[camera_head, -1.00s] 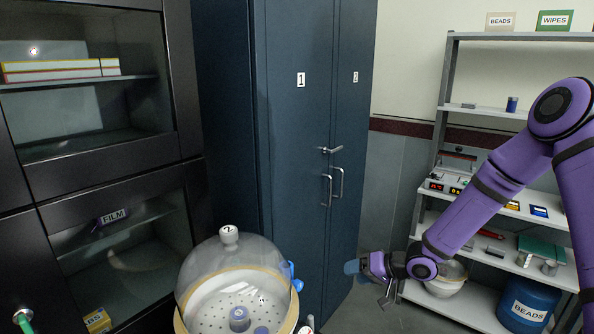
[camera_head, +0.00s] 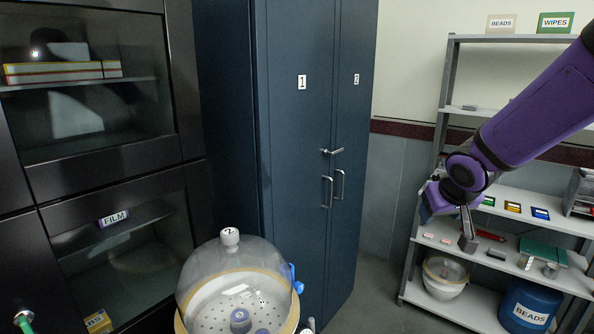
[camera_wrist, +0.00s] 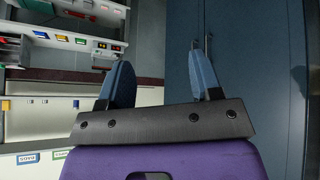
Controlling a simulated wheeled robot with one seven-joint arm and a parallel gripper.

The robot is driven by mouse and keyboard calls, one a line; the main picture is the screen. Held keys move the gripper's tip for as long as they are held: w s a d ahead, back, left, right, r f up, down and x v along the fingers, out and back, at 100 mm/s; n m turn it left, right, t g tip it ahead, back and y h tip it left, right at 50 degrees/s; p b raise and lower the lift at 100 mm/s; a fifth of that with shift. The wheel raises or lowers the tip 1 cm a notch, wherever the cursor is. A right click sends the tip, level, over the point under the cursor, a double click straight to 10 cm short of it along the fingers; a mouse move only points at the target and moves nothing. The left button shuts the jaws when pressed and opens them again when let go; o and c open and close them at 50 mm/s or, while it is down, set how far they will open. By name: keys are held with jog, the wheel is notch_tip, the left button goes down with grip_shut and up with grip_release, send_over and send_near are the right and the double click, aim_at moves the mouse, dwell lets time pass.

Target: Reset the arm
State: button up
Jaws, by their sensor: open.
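My purple arm reaches in from the right in the head view. My gripper (camera_head: 446,222) hangs in front of the grey shelf rack, apart from anything. In the wrist view my gripper (camera_wrist: 162,85) shows two blue fingers spread wide, with nothing between them. Behind the fingers there are the blue cabinet and the pale wall.
A blue cabinet (camera_head: 300,130) with closed doors stands in the middle. A domed glass vessel (camera_head: 232,265) marked 2 stands at the front. The shelf rack (camera_head: 450,110) holds a blue beads tub (camera_head: 528,305) and a white bowl (camera_head: 444,275). Dark glass-fronted cupboards (camera_head: 95,180) stand left.

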jog(key=s+r, duration=0.3)
jog(key=s, duration=0.5)
jog(key=s+r+g, duration=0.1)
jog(key=s+r, duration=0.3)
jog(key=s, duration=0.5)
jog(key=s+r+y, duration=0.1)
jog(key=s+r, duration=0.2)
jog(key=s, duration=0.5)
jog(key=shift+s+a+r+m+g, duration=0.15)
jog(key=shift+s+r+m+g, duration=0.15)
jog(key=shift+s+m, duration=0.1)
